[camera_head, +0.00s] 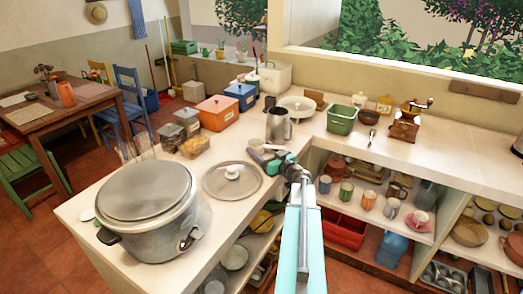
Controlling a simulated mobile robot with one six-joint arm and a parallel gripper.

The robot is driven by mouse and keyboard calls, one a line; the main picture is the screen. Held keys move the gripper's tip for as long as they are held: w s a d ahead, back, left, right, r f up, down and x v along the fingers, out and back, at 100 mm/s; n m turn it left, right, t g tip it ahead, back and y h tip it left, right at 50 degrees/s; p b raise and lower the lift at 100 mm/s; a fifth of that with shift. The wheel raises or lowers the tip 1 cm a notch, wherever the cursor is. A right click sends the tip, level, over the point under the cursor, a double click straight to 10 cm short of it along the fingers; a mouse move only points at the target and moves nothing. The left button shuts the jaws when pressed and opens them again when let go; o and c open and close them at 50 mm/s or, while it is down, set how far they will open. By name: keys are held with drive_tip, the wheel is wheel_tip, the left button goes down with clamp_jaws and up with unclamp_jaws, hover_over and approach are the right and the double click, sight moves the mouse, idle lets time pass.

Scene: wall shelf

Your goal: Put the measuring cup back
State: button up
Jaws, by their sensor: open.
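A grey metal cup with a handle (279,125), which looks like the measuring cup, stands upright on the counter (318,135) near its inner corner. My gripper (259,154) is low over the counter in front of the cup, just behind the glass lid. It is open, and I see nothing held in it. The cup appears apart from the gripper. The fingertips are small and partly hidden by my wrist, so their exact gap to the counter cannot be told.
Orange (215,112) and blue (240,97) boxes, a white bowl (297,104), a green tub (341,119) and a grinder (404,126) stand around. Open shelves (385,222) below hold several mugs.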

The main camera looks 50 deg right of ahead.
drive_tip(key=shift+r, duration=0.15)
drive_tip(key=s, duration=0.4)
drive_tip(key=s+a+b, duration=0.1)
drive_tip(key=s, duration=0.3)
drive_tip(key=s+b, duration=0.1)
drive_tip(key=s, duration=0.3)
drive_tip(key=shift+a, duration=0.4)
idle(0.5)
